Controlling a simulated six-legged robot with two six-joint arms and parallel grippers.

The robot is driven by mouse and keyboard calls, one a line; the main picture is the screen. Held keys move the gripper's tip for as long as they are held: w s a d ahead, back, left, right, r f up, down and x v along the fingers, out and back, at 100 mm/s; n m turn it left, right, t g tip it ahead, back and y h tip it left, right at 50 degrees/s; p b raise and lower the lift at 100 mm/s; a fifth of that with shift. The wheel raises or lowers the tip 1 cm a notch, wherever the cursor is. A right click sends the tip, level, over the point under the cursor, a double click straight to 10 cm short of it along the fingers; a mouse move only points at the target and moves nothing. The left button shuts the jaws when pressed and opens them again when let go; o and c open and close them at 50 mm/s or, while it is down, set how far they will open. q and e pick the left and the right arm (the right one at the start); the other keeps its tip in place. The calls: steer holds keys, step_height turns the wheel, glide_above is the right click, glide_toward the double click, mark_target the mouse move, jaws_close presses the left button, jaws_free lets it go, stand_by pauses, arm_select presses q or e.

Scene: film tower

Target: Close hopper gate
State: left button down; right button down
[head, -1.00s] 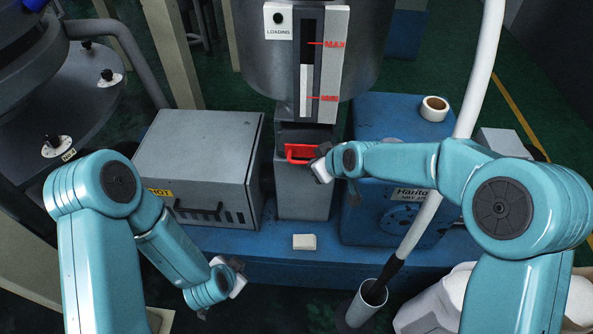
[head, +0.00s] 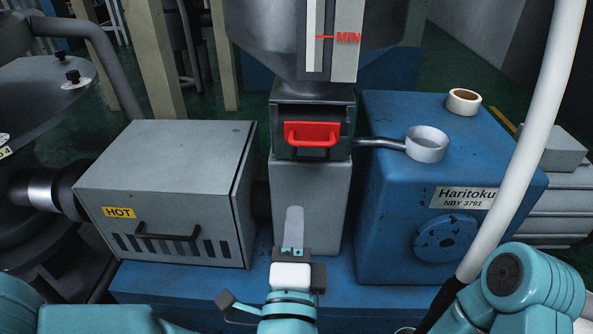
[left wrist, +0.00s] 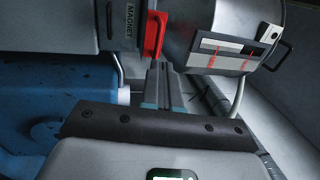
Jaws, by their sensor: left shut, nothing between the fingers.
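The hopper gate shows as a red handle (head: 313,134) in a dark slot at the hopper's neck, in the middle of the head view. I cannot tell how far the gate is in or out. My left gripper (head: 294,212) is shut and empty. It is upright in front of the grey column, below the red handle and apart from it in the picture. In the left wrist view the shut fingers (left wrist: 160,68) point toward the red handle (left wrist: 154,35), which shows beyond their tips. My right arm shows at the lower right; its gripper is not visible.
A grey box (head: 170,190) marked HOT stands left of the column. A blue machine (head: 400,200) with a small cup on a side arm (head: 427,145) and a tape roll (head: 463,101) stands right. A white hose (head: 535,130) runs down at far right. The hopper (head: 270,45) is above.

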arm_select(q)
glide_toward(298, 133)
steer(key=w+r, duration=0.1)
steer(key=w, duration=0.1)
steer(key=shift+d+r, duration=0.15)
steer(key=shift+d, duration=0.05)
arm_select(e)
steer(key=shift+s+d+f, duration=0.1)
steer(key=shift+f, duration=0.05)
arm_select(q)
steer(key=shift+w, duration=0.1)
